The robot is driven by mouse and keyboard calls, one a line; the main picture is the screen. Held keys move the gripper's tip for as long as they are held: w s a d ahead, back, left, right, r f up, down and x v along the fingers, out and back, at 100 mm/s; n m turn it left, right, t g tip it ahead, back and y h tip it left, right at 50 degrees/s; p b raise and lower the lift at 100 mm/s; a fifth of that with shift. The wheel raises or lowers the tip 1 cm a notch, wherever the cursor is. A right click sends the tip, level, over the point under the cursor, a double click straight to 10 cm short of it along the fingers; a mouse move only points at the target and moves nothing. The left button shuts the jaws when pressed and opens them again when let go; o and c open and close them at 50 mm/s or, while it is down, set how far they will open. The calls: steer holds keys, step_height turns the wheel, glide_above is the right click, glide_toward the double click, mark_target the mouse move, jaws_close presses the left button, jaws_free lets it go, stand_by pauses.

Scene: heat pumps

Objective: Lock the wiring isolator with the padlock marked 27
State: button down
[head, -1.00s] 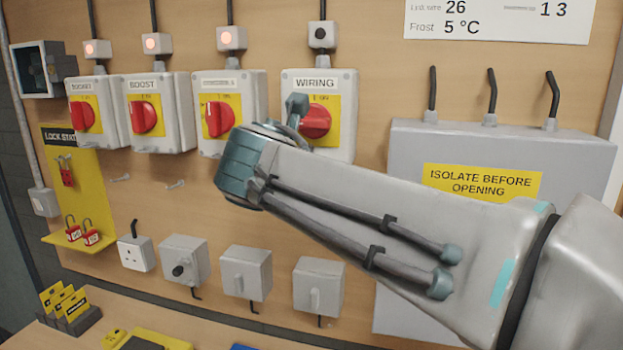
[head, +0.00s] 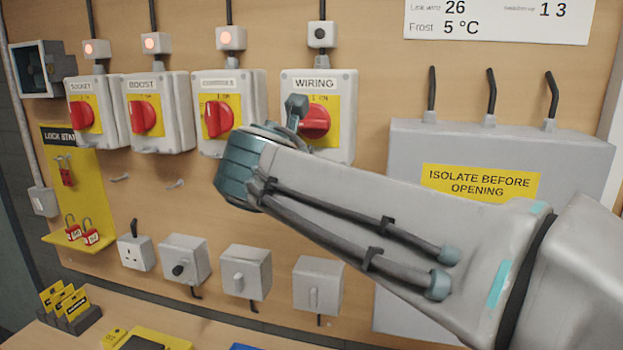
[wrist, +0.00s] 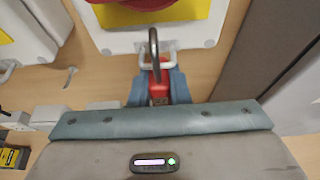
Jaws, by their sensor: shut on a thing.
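The wiring isolator (head: 340,88) is a pale box with a red rotary handle (head: 316,122) on a yellow plate, its lower part hidden by my arm. In the wrist view my gripper (wrist: 158,92) is shut on a red padlock (wrist: 158,97) between its blue-grey fingers. The padlock's dark shackle (wrist: 153,42) points up at the metal hasp loop (wrist: 143,58) under the isolator. Shackle and loop overlap in the picture; I cannot tell whether the shackle passes through or is closed. The padlock's number is not readable. In the head view my arm hides the padlock.
Three other isolators, including socket (head: 88,115) and boost (head: 150,118), stand to the left with lit lamps; the wiring lamp (head: 321,34) is dark. A yellow lock station (head: 88,190) holds more red padlocks. A grey enclosure (head: 400,150) stands right, close behind my arm.

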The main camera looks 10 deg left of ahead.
steer(key=shift+f+b, duration=0.85)
steer(key=shift+f, duration=0.4)
stand_by(0.4)
steer(key=c, duration=1.3)
jaws_free()
